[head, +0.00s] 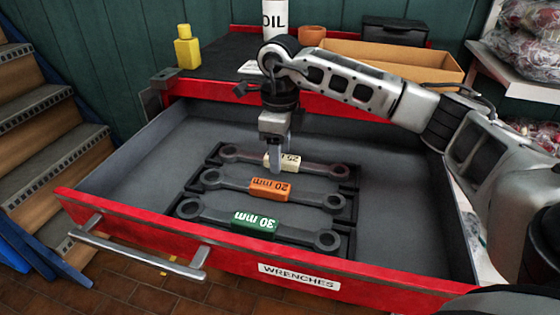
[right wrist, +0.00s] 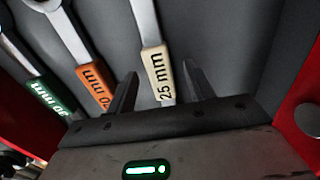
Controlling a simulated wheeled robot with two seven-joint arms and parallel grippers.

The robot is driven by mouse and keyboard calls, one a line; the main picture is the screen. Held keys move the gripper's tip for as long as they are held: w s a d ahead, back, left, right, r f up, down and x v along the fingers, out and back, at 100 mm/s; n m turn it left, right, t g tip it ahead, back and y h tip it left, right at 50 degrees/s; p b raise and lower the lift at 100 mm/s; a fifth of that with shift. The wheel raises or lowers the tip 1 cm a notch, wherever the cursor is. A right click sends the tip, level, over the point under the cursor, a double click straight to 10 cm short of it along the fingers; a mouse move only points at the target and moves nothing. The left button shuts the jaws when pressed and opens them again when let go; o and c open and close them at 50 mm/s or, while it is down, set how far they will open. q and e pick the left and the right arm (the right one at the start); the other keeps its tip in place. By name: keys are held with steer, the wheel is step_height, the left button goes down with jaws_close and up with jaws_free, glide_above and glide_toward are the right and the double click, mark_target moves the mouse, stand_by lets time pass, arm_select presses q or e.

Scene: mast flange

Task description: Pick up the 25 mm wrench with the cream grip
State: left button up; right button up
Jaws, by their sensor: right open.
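The 25 mm wrench with the cream grip (head: 291,162) lies in the far slot of the tray in the open drawer. Its cream grip also shows in the right wrist view (right wrist: 157,75). My right gripper (head: 276,160) points down over that grip and hides part of it in the head view. In the right wrist view my right gripper (right wrist: 160,73) is open, with one finger on each side of the cream grip and a gap to both. Whether the fingertips reach down to the wrench's level is hard to tell. My left gripper is not in view.
The orange 20 mm wrench (head: 270,189) and green 30 mm wrench (head: 255,224) lie nearer the drawer front (head: 230,252). The drawer floor is clear on both sides of the tray. A yellow bottle (head: 187,50), oil can (head: 274,18) and cardboard box (head: 400,62) stand on the cabinet top.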

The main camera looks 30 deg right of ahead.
steer(key=shift+f, duration=0.2)
jaws_close()
steer(key=shift+r, duration=0.1)
